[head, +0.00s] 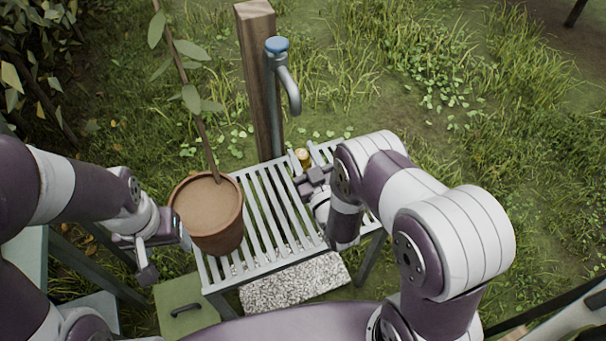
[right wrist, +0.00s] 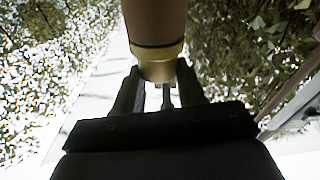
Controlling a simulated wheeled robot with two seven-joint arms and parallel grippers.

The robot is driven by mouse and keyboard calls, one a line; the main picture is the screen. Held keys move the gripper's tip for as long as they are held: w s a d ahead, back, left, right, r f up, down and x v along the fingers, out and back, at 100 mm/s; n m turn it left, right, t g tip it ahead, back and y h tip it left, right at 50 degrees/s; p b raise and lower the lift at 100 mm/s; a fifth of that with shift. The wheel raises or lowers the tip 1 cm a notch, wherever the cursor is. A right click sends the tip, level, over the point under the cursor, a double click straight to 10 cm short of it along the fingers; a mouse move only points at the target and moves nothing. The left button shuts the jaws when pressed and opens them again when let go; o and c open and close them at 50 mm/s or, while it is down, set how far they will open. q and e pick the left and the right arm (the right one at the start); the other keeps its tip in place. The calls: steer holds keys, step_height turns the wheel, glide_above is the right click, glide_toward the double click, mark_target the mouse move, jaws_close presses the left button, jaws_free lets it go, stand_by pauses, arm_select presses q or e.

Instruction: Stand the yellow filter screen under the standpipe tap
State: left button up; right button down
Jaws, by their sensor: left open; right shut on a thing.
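The yellow filter screen (head: 303,157) is a small yellow cylinder at the back of the slatted bench, just right of the standpipe's foot. My right gripper (head: 309,175) is shut on it, and the fingers hide its lower part. In the right wrist view the filter screen (right wrist: 158,40) looms large between the fingertips (right wrist: 160,88). I cannot tell whether it touches the slats. The standpipe tap (head: 292,92) has a blue knob and a curved spout whose mouth appears above the filter screen in the head view. My left gripper (head: 165,256) is open and empty, left of the plant pot.
A terracotta pot (head: 222,238) with a tall stem stands on the left of the slatted bench (head: 262,213). A wooden post (head: 257,90) rises behind the standpipe. A pale speckled slab (head: 295,284) and a green box (head: 180,305) lie below in front. The middle slats are bare.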

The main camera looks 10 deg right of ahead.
steer(key=shift+w+a+f, duration=0.1)
steer(key=shift+a+f, duration=0.35)
steer(key=shift+f, duration=0.05)
steer(key=shift+a+r+n+b, duration=0.1)
steer(key=shift+a+n+b, duration=0.15)
steer(key=shift+n+b, duration=0.1)
steer(key=shift+s, duration=0.2)
arm_select(q)
step_height(320, 180, down, 8)
steer(key=b, duration=0.5)
steer(key=shift+s+a+r+b, duration=0.2)
steer(key=shift+a+b, duration=0.05)
steer(key=shift+b, duration=0.1)
arm_select(e)
step_height(320, 180, down, 6)
steer(key=shift+w+f, duration=0.1)
steer(key=shift+f, duration=0.15)
arm_select(q)
steer(key=shift+f+b, duration=0.5)
arm_select(e)
steer(key=shift+f, duration=0.6)
steer(key=c, duration=0.6)
jaws_free()
steer(key=shift+r, duration=0.1)
